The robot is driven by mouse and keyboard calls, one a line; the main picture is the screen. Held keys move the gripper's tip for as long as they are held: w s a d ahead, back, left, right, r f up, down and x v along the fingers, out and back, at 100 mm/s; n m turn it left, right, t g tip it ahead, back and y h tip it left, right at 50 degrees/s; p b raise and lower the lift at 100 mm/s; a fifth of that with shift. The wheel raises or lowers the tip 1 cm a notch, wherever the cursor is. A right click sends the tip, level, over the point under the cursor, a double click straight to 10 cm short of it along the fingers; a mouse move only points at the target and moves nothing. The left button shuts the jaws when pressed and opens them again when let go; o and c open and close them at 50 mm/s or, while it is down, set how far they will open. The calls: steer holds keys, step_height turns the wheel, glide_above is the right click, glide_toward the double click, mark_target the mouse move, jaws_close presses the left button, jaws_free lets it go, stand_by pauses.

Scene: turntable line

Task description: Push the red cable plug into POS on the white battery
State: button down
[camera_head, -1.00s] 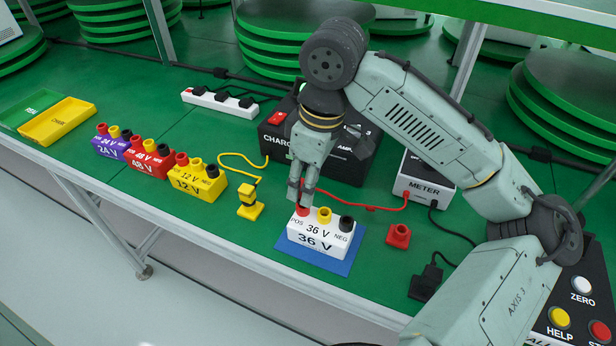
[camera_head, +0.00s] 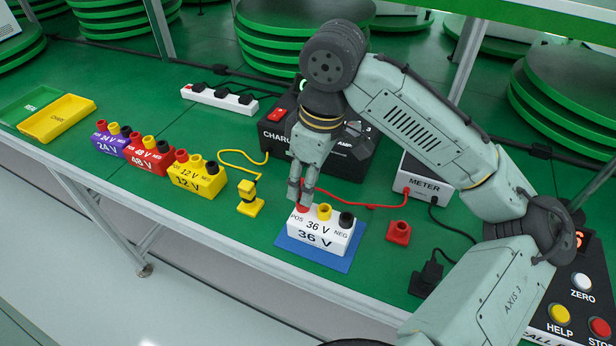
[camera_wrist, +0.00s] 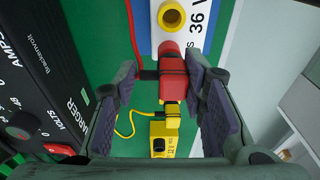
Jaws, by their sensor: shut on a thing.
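The white battery (camera_head: 320,236), marked 36 V, sits on a blue mat (camera_head: 297,250) near the table's front edge. Its POS socket (camera_wrist: 170,47) is red, with a yellow socket (camera_head: 324,212) in the middle and a black NEG socket (camera_head: 346,219). My gripper (camera_head: 302,198) points down over the POS end. It is shut on the red cable plug (camera_wrist: 172,78), which the wrist view shows between the fingers. The plug lines up with the POS socket and appears to meet it; how deep it sits is hidden. The red cable (camera_head: 362,206) runs right to the meter.
A black charger (camera_head: 352,160) stands just behind, and the meter (camera_head: 424,187) at right. An empty red holder (camera_head: 398,232) stands right of the battery. A yellow plug in its holder (camera_head: 249,205) stands left, beside the yellow 12 V battery (camera_head: 197,181).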

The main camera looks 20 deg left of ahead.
steer(key=shift+f, duration=0.45)
stand_by(1.2)
steer(key=c, duration=0.9)
jaws_free()
steer(key=shift+r+p, duration=3.6)
steer(key=shift+r, duration=0.2)
steer(key=shift+s+f, duration=0.1)
